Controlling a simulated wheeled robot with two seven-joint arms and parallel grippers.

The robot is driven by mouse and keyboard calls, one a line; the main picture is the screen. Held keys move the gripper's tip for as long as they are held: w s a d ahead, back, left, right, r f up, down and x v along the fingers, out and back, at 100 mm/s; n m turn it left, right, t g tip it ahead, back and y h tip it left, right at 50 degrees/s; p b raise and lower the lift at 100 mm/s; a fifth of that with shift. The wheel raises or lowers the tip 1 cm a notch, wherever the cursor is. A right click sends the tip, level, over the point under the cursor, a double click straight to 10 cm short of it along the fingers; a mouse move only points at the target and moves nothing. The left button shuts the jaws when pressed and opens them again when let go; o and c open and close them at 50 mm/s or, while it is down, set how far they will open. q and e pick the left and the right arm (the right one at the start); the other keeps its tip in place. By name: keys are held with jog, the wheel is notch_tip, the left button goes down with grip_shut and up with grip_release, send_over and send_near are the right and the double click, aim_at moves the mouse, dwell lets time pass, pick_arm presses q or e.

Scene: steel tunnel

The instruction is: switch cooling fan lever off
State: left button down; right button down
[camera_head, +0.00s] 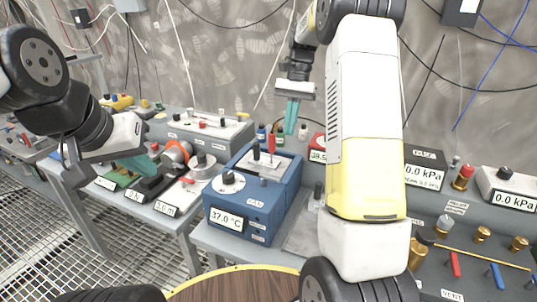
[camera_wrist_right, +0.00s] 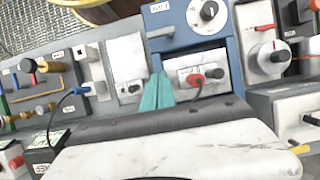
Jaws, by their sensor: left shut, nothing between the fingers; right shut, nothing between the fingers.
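A blue box (camera_head: 240,208) with a 37.0 °C display stands in the middle of the head view. On its top plate stand a black-handled lever (camera_head: 256,151) and a red-handled lever (camera_head: 271,144). Both handles also show in the right wrist view, red (camera_wrist_right: 196,80) and black (camera_wrist_right: 217,75). The labels are too small to read, so I cannot tell which lever is the cooling fan's. My right gripper (camera_head: 291,116) is shut and empty, pointing down behind the box; its fingertips (camera_wrist_right: 157,92) appear beside the lever plate. My left gripper (camera_head: 140,163) is shut over the left benches.
A black dial (camera_head: 229,178) sits on the blue box's front part. A round grey device (camera_head: 201,167) and an orange one (camera_head: 176,154) stand left of it. Pressure boxes (camera_head: 425,172) and valve levers (camera_head: 454,264) fill the right. A round wooden top (camera_head: 235,285) is in front.

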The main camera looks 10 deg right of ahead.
dwell(0.3)
jog(key=x, duration=0.9)
jog(key=shift+s+a+f, duration=0.15)
jog(key=shift+f, duration=0.2)
jog(key=shift+s+a, duration=0.7)
jog(key=shift+s, duration=0.3)
jog(key=shift+s+a, duration=0.45)
jog(key=shift+s, duration=0.2)
